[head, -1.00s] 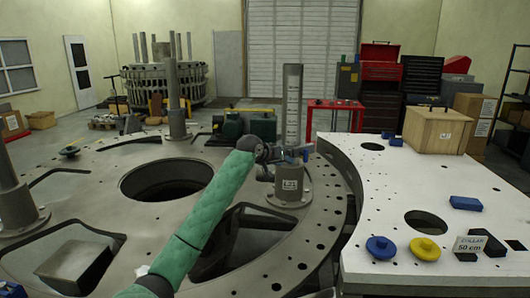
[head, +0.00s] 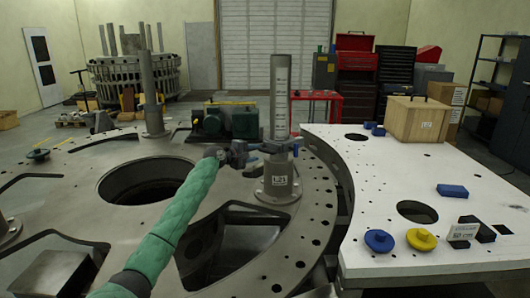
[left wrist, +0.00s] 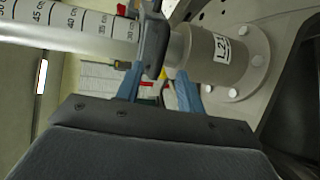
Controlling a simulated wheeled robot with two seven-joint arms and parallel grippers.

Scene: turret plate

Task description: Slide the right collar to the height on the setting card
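The dark grey collar (left wrist: 153,40) sits low on the upright graduated post (head: 281,95), just above its thicker foot and below the lowest readable marks, near 30 in the left wrist view. My left gripper (head: 264,148) is at the collar from the left. A gap shows by the right finger; whether the left one touches is unclear. The setting card (head: 463,232) stands on the white plate at right; its number is hard to read now. My right gripper is out of view.
A blue knob (head: 379,241), a yellow knob (head: 421,239) and blue blocks (head: 452,190) lie on the white plate (head: 365,185). A wooden box (head: 417,119) stands farther back. Large openings cut the grey turret plate (head: 225,185). Space above the collar along the post looks clear.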

